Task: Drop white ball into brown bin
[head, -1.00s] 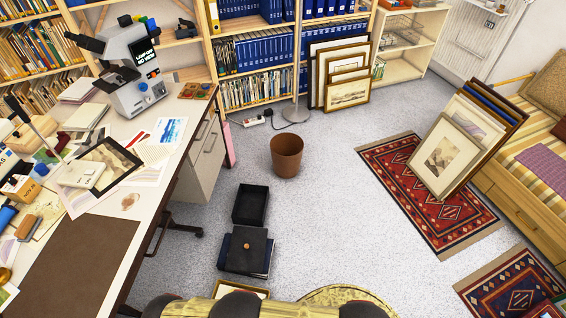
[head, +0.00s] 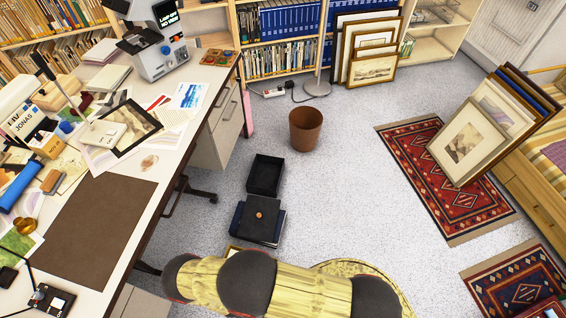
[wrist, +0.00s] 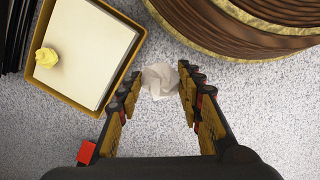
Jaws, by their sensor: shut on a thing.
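The white ball (wrist: 159,80), which looks like crumpled paper, is between the fingertips of my gripper (wrist: 158,88) in the wrist view. The fingers are closed on its two sides, with grey speckled floor beyond. The brown bin (head: 305,129) stands upright on the floor in the head view, past the dark boxes and right of the desk. The bin does not show in the wrist view. My gripper and the ball are not visible in the head view, where only my arm crosses the bottom.
A framed tray (wrist: 85,45) with a yellow crumpled ball (wrist: 46,58) lies left of my gripper. A round brown object with gold edges (wrist: 250,25) is at upper right. An open black box (head: 265,175), a desk (head: 110,190) and a red rug (head: 455,205) surround clear floor.

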